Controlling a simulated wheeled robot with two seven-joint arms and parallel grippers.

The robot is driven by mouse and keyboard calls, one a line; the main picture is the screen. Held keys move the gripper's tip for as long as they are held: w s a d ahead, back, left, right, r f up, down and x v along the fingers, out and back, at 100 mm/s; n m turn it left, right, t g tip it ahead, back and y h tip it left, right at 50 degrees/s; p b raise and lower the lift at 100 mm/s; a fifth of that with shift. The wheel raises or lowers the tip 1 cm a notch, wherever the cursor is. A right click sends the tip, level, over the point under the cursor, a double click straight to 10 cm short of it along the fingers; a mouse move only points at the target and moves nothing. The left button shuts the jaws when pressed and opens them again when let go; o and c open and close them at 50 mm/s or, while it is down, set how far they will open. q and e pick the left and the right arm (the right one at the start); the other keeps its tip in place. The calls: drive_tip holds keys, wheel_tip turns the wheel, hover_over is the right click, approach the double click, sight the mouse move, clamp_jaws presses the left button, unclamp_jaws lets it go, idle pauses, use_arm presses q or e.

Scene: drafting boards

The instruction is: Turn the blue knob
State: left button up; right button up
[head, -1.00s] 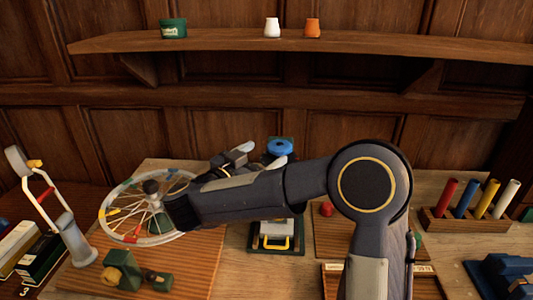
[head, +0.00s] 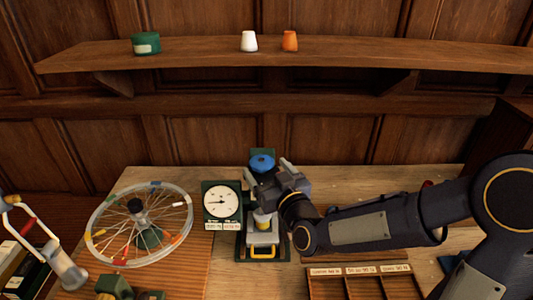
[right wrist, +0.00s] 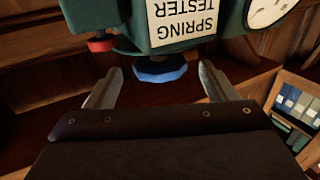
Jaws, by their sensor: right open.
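The blue knob (head: 262,162) sits on top of the green spring tester (head: 262,190) at the middle of the table. In the right wrist view the blue knob (right wrist: 160,70) shows upside down under the tester's green body (right wrist: 120,15), beyond and between my fingertips. My right gripper (head: 268,174) is open beside the knob, and its two fingers (right wrist: 158,78) are apart with nothing held. It partly covers the tester's column in the head view. Contact with the knob cannot be told. My left gripper is not in view.
A round dial (head: 222,202) stands left of the column. A spoked wheel (head: 140,223) stands further left. A compartment tray (head: 360,283) lies at the front right. A shelf (head: 200,60) with small pots runs along the back wall.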

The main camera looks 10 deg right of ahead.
sight(257, 156)
drive_tip(key=p+x, duration=0.1)
drive_tip(key=x, duration=0.3)
drive_tip(key=shift+w+r, duration=0.1)
drive_tip(key=shift+w, duration=0.1)
drive_tip(key=shift+w+a+p, duration=0.15)
drive_tip(key=shift+w+p, duration=0.15)
drive_tip(key=shift+w, duration=0.35)
drive_tip(key=c, duration=1)
